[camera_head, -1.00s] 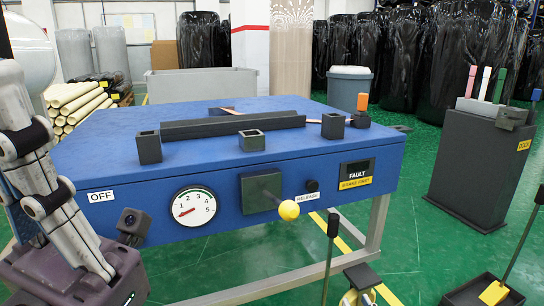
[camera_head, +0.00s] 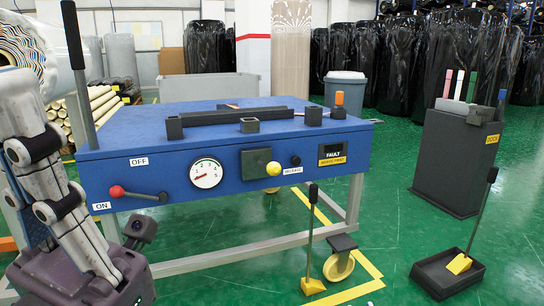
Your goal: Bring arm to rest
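My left gripper (camera_head: 62,195) shows large at the left edge, with grey jointed links rising from a dark body. Its fingertips are partly cut off or overlapping, so I cannot tell open from shut, and I see nothing clearly held. My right gripper is not in view. A blue-topped machine table (camera_head: 235,150) stands in front, apart from my gripper as far as I can see. Its front carries a red-knobbed lever (camera_head: 117,191) at the ON label, a round gauge (camera_head: 206,173), a yellow knob (camera_head: 273,168) and a FAULT panel (camera_head: 332,155).
A tall black post (camera_head: 77,75) rises at the table's left end. A dark stand (camera_head: 455,160) is at right. Black-wrapped rolls (camera_head: 410,65) line the back.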

